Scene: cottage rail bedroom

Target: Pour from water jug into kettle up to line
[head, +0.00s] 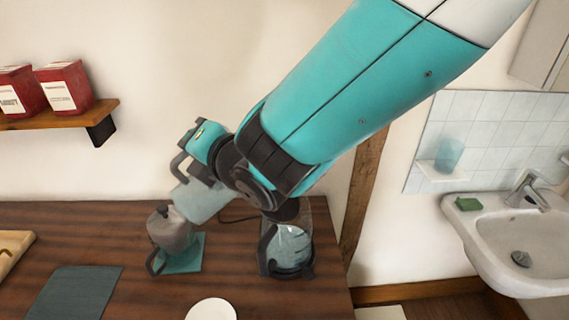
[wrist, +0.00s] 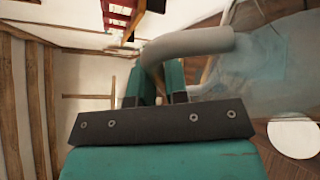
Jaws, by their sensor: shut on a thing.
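The water jug (head: 203,198), pale and see-through, is held up above the table and looks tilted. My gripper (head: 200,142) is shut on its grey curved handle (wrist: 190,45); in the wrist view the fingers (wrist: 157,88) sit either side of it and the jug's clear body (wrist: 270,60) fills the right. A glass kettle (head: 288,245) with black handle and base stands on the table, right of the jug, partly behind my arm. Pale bluish contents and light marks show in it; its fill line is unclear. No falling stream is visible.
A grey lidded pot (head: 172,232) with a black handle stands on a teal mat (head: 184,262), just below the jug. A dark mat (head: 75,293), a white round plate (head: 212,309) and a wooden tray (head: 10,252) lie nearby. A sink (head: 520,245) is at right.

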